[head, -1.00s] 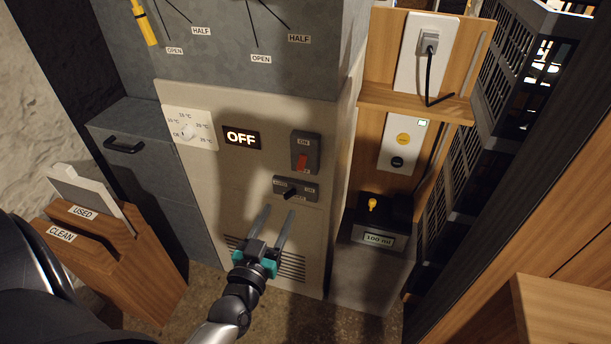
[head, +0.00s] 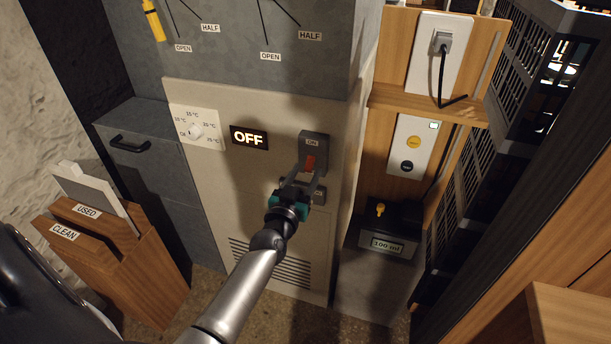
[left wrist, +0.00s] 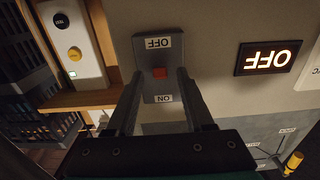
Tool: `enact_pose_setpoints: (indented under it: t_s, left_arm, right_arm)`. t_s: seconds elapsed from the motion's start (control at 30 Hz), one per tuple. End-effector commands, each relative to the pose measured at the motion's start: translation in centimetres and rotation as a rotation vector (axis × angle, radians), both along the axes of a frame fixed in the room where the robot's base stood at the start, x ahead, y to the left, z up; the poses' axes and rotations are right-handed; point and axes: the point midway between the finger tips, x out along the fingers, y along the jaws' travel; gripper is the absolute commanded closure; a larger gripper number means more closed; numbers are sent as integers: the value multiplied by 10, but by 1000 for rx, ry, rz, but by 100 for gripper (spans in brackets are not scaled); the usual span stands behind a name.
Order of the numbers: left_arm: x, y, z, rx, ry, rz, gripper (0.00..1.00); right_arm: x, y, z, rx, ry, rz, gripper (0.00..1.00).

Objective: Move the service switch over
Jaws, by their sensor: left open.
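The upper switch is a dark grey plate (head: 314,143) with a red lever (head: 310,161), on the beige panel. Its ON label is at the top in the head view. The left wrist view shows the plate upside down, with both OFF and ON labels and the red lever (left wrist: 160,73) between them. My left gripper (head: 307,173) is open, its fingertips either side of the red lever; contact cannot be told. A lit display (head: 249,138) reads OFF. My right gripper is not in view.
A temperature dial (head: 196,130) is left of the display. Right of the panel are a wooden board (head: 387,75) with a plugged socket (head: 437,55) and a black box marked 100 ml (head: 388,244). A wooden holder (head: 125,262) stands at lower left.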

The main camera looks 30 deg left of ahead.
Motion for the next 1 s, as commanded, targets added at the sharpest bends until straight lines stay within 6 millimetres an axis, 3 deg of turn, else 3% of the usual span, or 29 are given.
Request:
enact_pose_setpoints:
  t_s: [0.37,0.83,1.0]
  left_arm:
    - [5,2,0,0,0,1,48]
    - [5,1,0,0,0,0,98]
    - [5,1,0,0,0,0,100]
  right_arm:
    - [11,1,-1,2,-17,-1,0]
    - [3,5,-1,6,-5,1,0]
    - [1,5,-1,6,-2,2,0]
